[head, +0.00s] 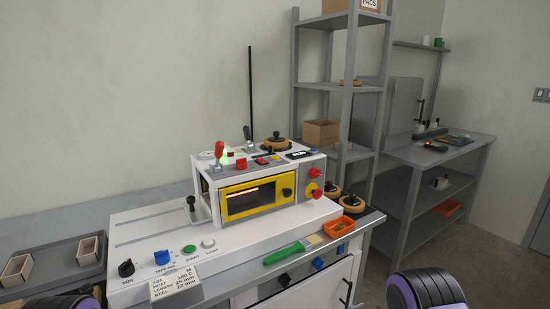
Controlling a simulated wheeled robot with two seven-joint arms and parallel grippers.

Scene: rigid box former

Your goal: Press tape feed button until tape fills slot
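The white box former (150,228) stands on the bench. Its upper housing has a yellow-framed window (254,198) with a dark inside and a thin orange glow. The lower front panel carries a black knob (126,268), a blue knob (162,257) with a label that seems to read tape mm, a green button (189,249) and a pale button (208,243). Their small labels are hard to read. I cannot make out which control is the tape feed button, nor any tape in a slot. Neither gripper shows; only parts of my arms appear at the bottom edge.
A settings card (175,284) leans at the panel's front. A green-handled brush (285,253) and an orange bin (339,227) lie to its right. A grey tray (88,250) with small boxes is at left. Shelves (340,88) stand behind right.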

